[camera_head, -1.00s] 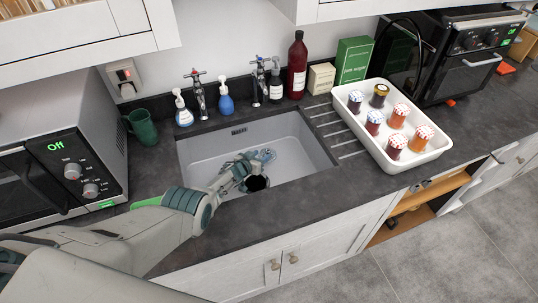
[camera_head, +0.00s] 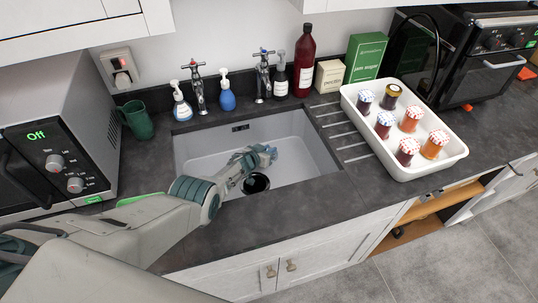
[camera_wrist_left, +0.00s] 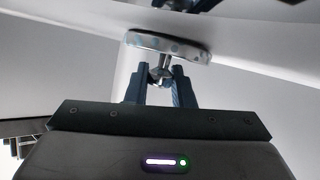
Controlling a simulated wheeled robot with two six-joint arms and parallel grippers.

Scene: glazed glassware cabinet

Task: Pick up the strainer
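The strainer (camera_wrist_left: 168,46) is a shiny metal disc with a short stem and a rounded knob, seen in the left wrist view just beyond my fingertips. My left gripper (camera_wrist_left: 159,76) has its two dark blue fingers close on either side of the knob and appears shut on it. In the head view my left gripper (camera_head: 266,155) reaches down into the sink (camera_head: 205,150), near its right-hand middle, and hides most of the strainer there. The black drain hole (camera_head: 256,183) is uncovered, just below the gripper in the picture. My right gripper is not in view.
A white tray (camera_head: 400,168) of several jars stands right of the sink. Taps (camera_head: 263,76), soap bottles (camera_head: 227,92) and a tall red bottle (camera_head: 304,62) line the back. A microwave (camera_head: 60,140) and green mug (camera_head: 137,119) stand left.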

